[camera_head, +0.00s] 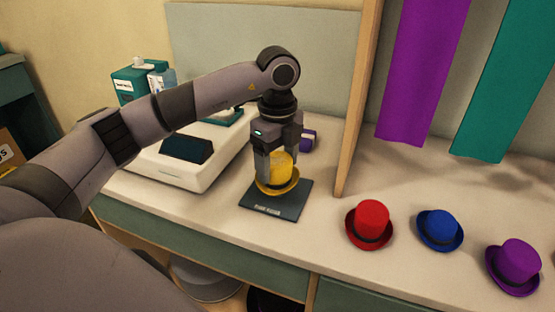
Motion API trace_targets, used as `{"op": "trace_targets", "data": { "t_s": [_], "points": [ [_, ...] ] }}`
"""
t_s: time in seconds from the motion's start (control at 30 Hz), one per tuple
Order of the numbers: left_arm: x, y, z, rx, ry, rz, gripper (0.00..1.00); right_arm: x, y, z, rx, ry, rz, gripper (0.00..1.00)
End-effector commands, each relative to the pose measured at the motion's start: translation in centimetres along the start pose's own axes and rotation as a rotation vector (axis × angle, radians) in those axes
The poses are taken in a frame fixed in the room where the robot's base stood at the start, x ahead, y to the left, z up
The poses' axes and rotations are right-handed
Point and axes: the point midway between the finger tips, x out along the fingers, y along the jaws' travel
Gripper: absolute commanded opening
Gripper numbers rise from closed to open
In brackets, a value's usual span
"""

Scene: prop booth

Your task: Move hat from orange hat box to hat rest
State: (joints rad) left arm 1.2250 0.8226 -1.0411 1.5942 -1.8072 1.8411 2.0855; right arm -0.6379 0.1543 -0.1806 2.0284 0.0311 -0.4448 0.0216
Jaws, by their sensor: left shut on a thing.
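My left gripper (280,160) points down and is shut on a yellow hat (278,174). The hat is upright, with its crown between the fingers and its brim below. It is over a dark square pad (288,208) with small pale lettering on its front edge, which I cannot read for certain. This pad may be the hat rest. I cannot tell whether the brim touches it. No orange hat box shows clearly. My right gripper is not in view.
Red (370,222), blue (440,229) and purple (514,263) hats stand on the counter at right. A wooden divider (358,110) rises behind the pad. A white machine (178,170) and teal boxes (133,84) stand at left. Purple (420,70) and teal (510,80) cloths hang at right.

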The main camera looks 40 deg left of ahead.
Motion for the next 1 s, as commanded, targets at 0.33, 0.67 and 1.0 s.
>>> {"op": "trace_targets", "data": {
  "t_s": [0.33,0.67,1.0],
  "points": [
    [0.0,0.0,-0.1,0.001,0.0,-0.001,0.44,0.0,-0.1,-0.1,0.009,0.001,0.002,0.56],
    [0.5,0.0,-0.1,0.001,0.0,0.0,0.44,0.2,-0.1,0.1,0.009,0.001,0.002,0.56],
    [1.5,0.0,-0.1,0.001,0.0,-0.001,0.44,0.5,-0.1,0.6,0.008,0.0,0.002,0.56]
  ]
}}
